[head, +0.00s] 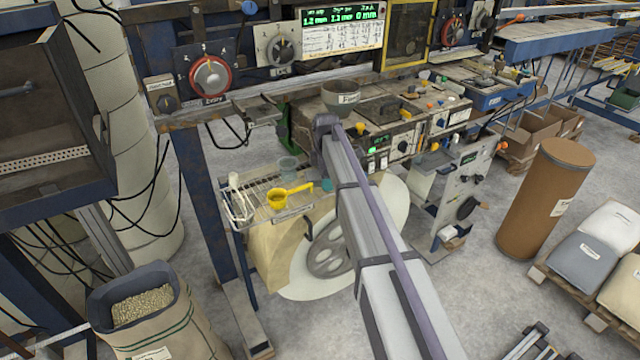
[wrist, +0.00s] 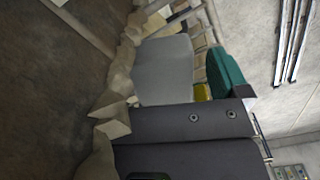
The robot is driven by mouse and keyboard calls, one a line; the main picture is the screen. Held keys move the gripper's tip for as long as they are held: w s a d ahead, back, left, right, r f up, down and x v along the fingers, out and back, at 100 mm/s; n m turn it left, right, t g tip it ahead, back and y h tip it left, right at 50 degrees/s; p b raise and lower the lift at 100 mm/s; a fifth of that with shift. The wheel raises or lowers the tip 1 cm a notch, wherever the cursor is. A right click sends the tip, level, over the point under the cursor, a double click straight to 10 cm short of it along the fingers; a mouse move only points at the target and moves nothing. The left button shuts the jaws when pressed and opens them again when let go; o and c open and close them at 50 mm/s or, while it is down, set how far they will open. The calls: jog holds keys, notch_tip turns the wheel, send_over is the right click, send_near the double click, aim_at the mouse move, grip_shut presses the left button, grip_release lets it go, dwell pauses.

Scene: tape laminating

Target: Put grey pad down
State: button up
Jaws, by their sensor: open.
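My arm reaches from the lower right of the head view up to the machine front. Its far end hides what lies beyond it, and I see no fingertips there. In the wrist view I cannot make out my gripper's fingers either. That view shows a dark grey panel with two screws, a plain light grey face (wrist: 165,72) behind it, and a teal piece (wrist: 225,72) beside a bit of yellow. I cannot tell whether the light grey face is the grey pad. No other thing in either view is clearly the pad.
A wire rack (head: 254,211) with a yellow ladle (head: 277,199) stands left of my arm. A grey bowl (head: 341,98) sits on the machine shelf. A pellet sack (head: 165,325), a brown drum (head: 540,205) and a loaded pallet stand around. The floor right of my arm has free room.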

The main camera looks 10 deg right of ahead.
jog(key=c, duration=1.1)
jog(key=shift+r, duration=0.15)
notch_tip(320, 180, up, 18)
jog(key=p, duration=1.8)
